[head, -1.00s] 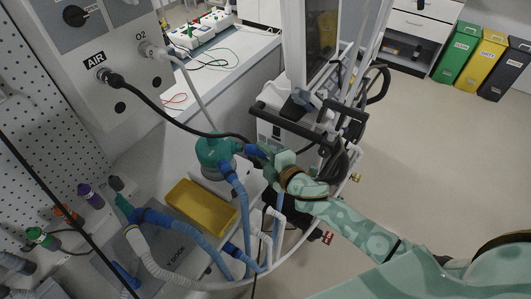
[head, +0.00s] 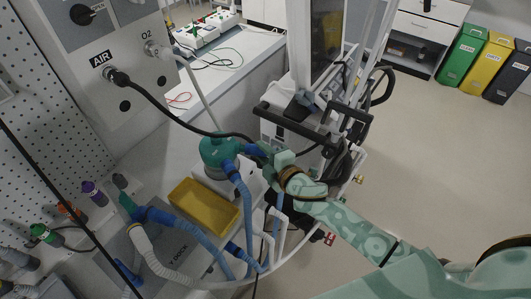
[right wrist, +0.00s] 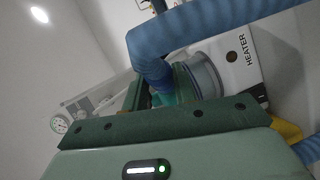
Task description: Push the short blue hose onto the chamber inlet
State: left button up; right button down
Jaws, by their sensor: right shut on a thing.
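The teal humidifier chamber (head: 217,148) sits on the white heater base (head: 251,180) in the head view. My right gripper (head: 266,154) is at its right side, shut on the blue end of the short blue hose (head: 251,149), which lies close against the chamber. The gripper hides part of that end, and I cannot tell whether it is seated on the inlet. In the right wrist view a blue hose (right wrist: 215,30) arches over the chamber (right wrist: 205,78), beside the heater (right wrist: 238,55). My left gripper is not in view.
A yellow tray (head: 204,205) stands left of the heater base. Another blue hose (head: 185,230) and a pale corrugated hose (head: 150,255) lie left of it. A black hose (head: 170,114) runs from the AIR outlet towards the gripper. The ventilator cart (head: 300,130) stands behind my right gripper.

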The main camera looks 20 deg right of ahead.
jog(key=shift+w+a, duration=0.2)
jog(key=shift+a, duration=0.25)
jog(key=shift+w+a, duration=0.2)
jog(key=shift+a, duration=0.25)
dwell(0.8)
jog(key=c, duration=1.3)
grip_release()
jog(key=shift+c, duration=0.2)
jog(key=o, duration=0.3)
jog(key=shift+w+a, duration=0.1)
jog(key=shift+a, duration=0.05)
jog(key=shift+s+d, duration=0.25)
jog(key=v, duration=1.5)
jog(key=shift+s+p, duration=0.3)
jog(key=shift+s, duration=0.1)
jog(key=shift+r, duration=0.15)
